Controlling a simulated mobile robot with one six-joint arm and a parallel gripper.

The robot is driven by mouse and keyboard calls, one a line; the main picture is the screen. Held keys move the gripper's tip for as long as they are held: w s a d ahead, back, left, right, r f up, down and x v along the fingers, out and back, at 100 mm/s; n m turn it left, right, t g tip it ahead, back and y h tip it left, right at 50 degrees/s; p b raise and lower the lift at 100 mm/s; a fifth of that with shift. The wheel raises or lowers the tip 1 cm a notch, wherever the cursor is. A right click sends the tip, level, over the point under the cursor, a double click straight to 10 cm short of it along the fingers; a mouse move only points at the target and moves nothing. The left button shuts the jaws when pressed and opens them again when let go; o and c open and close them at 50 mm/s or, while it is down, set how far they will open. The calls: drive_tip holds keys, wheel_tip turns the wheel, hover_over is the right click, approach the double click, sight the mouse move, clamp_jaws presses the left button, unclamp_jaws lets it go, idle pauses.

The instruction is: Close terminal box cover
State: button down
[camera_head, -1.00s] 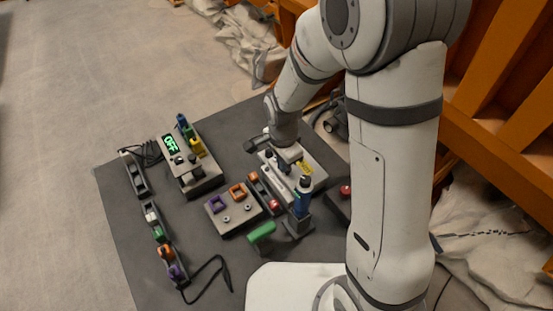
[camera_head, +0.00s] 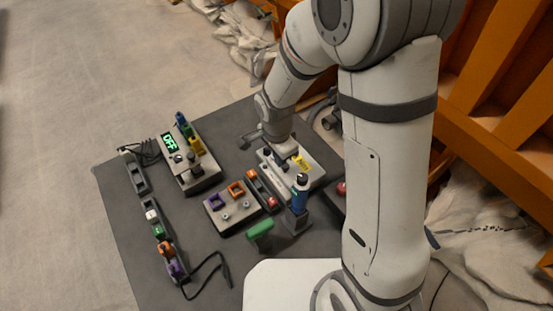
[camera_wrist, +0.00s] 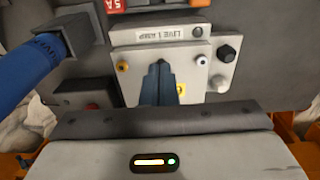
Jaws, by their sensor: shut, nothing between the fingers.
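The terminal box (camera_head: 312,178) is a light grey unit at the back right of the dark table in the head view. In the wrist view its grey face (camera_wrist: 214,78) fills the middle, with a yellow post, a white post and dark knobs. A pale strip with a printed label (camera_wrist: 168,35) lies along its far side; I cannot tell whether this is the cover. My gripper (camera_wrist: 160,66) is shut and empty, pointing down over the middle of the box. Its fingers hide part of the face, and contact is unclear. In the head view the arm partly hides the box.
A blue cylinder in a dark holder (camera_head: 299,198) stands close in front of the box. A green handle (camera_head: 260,230), a peg board (camera_head: 222,219), a unit reading OFF (camera_head: 193,178) and a connector strip (camera_head: 160,240) lie to the left. Table space between them is narrow.

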drive_tip(key=s+a+r+b, duration=0.1)
drive_tip(key=s+a+r, duration=0.2)
drive_tip(key=s+a, duration=0.2)
drive_tip(key=shift+s+a+r+b, duration=0.3)
drive_tip(key=shift+a+b, duration=0.1)
drive_tip(key=shift+a, duration=1.3)
drive_tip(key=s+d+r+n+t, duration=0.1)
drive_tip(key=s+d+r+n, duration=0.2)
drive_tip(key=d, duration=0.8)
drive_tip(key=s+d+r+n+t, duration=0.1)
drive_tip(key=s+d+r+n, duration=0.3)
drive_tip(key=d+r+n, duration=0.4)
drive_tip(key=d+r, duration=0.3)
drive_tip(key=shift+d+r+y, duration=0.25)
drive_tip(key=shift+d+y, duration=0.05)
drive_tip(key=shift+d, duration=0.05)
